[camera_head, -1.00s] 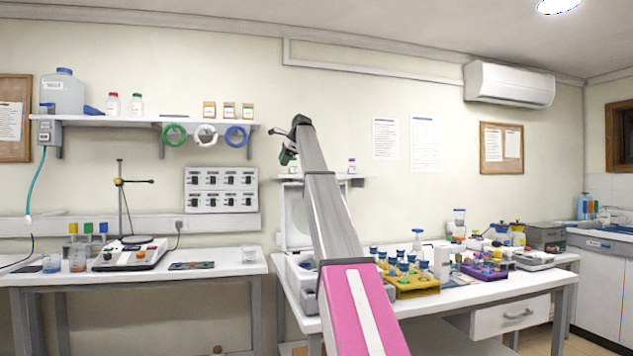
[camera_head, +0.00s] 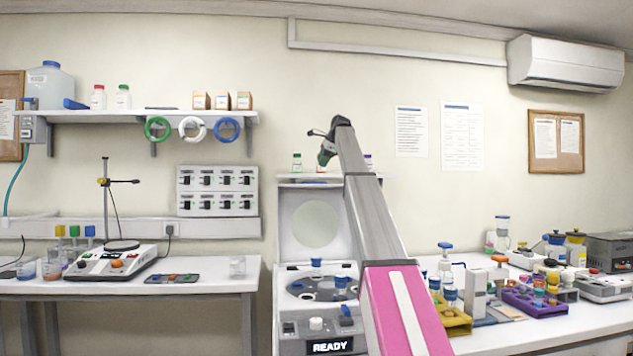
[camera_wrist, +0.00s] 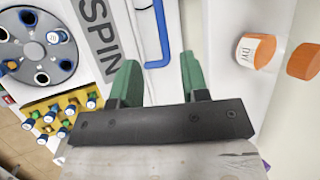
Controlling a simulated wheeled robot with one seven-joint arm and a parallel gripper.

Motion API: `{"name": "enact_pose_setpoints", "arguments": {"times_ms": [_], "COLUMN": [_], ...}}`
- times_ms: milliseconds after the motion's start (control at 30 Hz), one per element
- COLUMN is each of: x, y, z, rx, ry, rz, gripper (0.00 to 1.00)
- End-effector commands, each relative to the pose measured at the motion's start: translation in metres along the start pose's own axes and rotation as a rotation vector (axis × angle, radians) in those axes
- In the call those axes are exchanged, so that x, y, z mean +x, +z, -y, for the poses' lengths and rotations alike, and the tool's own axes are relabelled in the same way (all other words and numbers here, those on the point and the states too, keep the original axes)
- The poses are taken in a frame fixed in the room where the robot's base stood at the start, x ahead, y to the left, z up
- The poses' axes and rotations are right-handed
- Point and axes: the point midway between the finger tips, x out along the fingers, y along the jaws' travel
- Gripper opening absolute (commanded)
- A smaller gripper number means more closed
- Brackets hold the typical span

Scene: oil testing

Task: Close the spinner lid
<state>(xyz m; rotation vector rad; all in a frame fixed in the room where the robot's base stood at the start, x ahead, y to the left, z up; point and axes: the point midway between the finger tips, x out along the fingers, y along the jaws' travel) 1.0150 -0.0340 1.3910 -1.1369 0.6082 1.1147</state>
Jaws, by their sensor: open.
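The spinner (camera_head: 290,330) stands on the right bench, its screen reading READY. Its white lid (camera_head: 288,222) with a round pale disc stands open and upright behind the rotor (camera_head: 318,290). Tubes with blue caps sit in the rotor, which also shows at the upper left of the wrist view (camera_wrist: 17,38). My arm hides the lid's right side in the head view. A panel marked SPIN (camera_wrist: 97,30) and a blue handle (camera_wrist: 160,50) lie beyond the fingers.
A small wall shelf (camera_head: 290,180) with bottles is behind the lid. An orange-capped bottle (camera_wrist: 255,52) shows right of my fingers in the wrist view. A yellow tube rack (camera_head: 456,324) and a purple rack (camera_head: 535,305) stand right of the spinner. Free space separates the two benches.

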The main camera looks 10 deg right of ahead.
Motion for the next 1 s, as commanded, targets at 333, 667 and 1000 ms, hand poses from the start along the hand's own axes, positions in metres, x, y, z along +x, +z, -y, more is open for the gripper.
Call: {"name": "enact_pose_setpoints", "arguments": {"times_ms": [333,667,1000], "x": [0.051,0.097,0.1], "y": [0.0,0.0,0.0], "z": [-0.001,0.0,0.0], "rx": [0.0,0.0,0.0], "ry": [0.001,0.0,0.0], "rz": [0.0,-0.001,-0.001], "gripper": [0.41,0.41,0.31]}}
